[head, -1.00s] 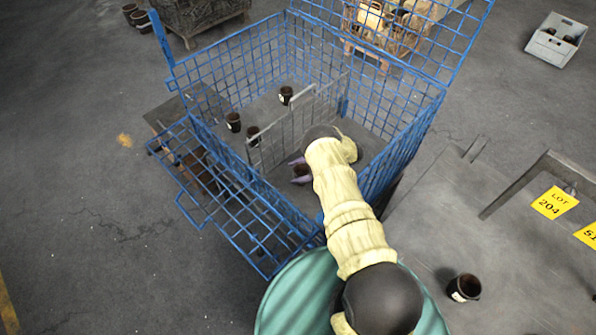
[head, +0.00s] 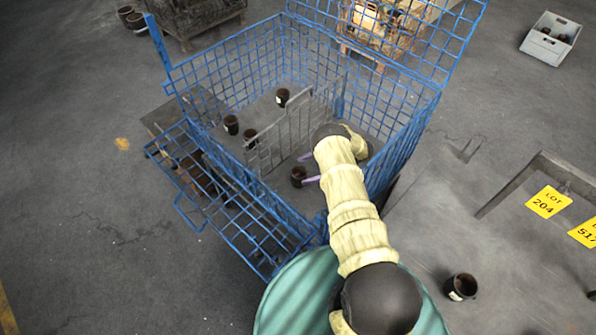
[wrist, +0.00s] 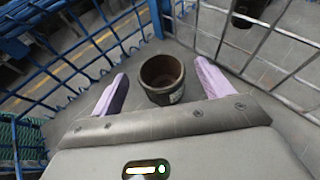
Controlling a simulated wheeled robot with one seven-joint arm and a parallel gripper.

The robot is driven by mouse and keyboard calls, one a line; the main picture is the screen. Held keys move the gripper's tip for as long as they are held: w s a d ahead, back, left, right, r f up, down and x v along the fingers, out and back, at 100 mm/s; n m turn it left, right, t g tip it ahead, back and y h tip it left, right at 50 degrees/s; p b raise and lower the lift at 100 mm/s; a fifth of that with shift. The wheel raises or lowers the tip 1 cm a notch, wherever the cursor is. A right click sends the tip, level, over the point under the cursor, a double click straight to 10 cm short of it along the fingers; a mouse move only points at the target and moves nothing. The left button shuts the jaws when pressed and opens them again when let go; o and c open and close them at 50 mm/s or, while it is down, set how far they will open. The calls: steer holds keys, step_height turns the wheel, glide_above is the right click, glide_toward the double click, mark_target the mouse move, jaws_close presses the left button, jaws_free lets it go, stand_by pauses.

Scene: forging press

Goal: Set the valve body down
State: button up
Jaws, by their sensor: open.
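The valve body (head: 298,176), a dark brown cup-shaped part with a pale label, stands upright on the floor of the blue wire cage (head: 262,75), in the section right of a grey mesh divider (head: 290,128). In the wrist view, the valve body (wrist: 162,78) stands between and just ahead of the two purple fingers. My gripper (wrist: 164,92) is open, with a gap visible on both sides of the part. In the head view, my gripper (head: 307,169) is low inside the cage, and my arm hides some of that section.
Several similar parts stand beyond the divider, one of them (head: 283,97) near the back. The cage's front flap (head: 225,215) hangs outward. Another part (head: 461,287) stands on the grey table (head: 430,240) at right, with yellow lot cards (head: 549,202).

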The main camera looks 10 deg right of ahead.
steer(key=v, duration=0.7)
steer(key=shift+d, duration=0.1)
